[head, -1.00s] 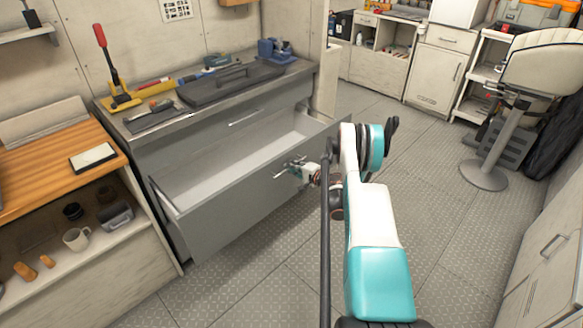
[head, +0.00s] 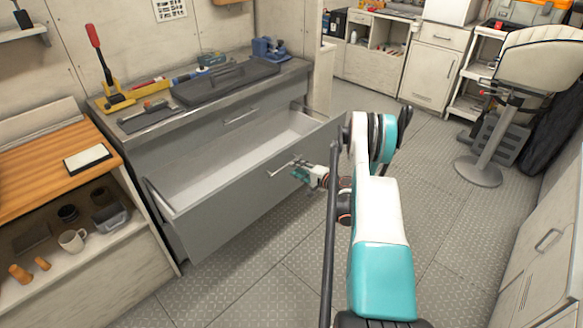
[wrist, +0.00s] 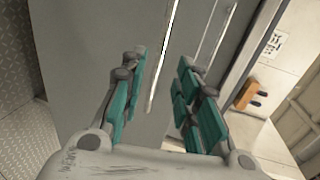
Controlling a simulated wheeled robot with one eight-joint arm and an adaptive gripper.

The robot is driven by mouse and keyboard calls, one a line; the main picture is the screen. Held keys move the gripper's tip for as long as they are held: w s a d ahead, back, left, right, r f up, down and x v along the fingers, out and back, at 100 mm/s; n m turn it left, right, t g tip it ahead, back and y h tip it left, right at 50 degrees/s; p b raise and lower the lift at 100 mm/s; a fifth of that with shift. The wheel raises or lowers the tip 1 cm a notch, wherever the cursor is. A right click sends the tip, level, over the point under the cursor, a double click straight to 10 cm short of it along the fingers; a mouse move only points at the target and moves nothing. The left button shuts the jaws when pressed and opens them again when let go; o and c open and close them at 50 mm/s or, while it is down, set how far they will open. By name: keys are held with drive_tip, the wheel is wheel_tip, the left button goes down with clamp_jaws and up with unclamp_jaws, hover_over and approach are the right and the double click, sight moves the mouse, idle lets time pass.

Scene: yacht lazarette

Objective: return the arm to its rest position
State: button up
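My gripper (head: 301,174) is at the front of the open lower grey drawer (head: 225,208), close to its bar handle (head: 283,168). In the wrist view, my gripper (wrist: 161,75) has its two teal-padded fingers spread apart with nothing held between them. The handle (wrist: 160,65) runs as a bright bar beyond the gap between the fingers. The head view shows the handle's left part clear of the fingers. My white and teal arm reaches from the lower right toward the drawer. The drawer is pulled well out, and its visible floor looks empty.
The grey workbench (head: 140,135) carries tools along its top. A wooden-topped shelf unit (head: 50,160) with a mug (head: 72,240) stands at left. Open floor (head: 430,175) lies right of my arm. A stool (head: 478,170) and white cabinet (head: 545,255) bound the right side.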

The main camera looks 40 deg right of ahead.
drive_tip(key=shift+s+r, duration=0.1)
drive_tip(key=shift+s, duration=0.4)
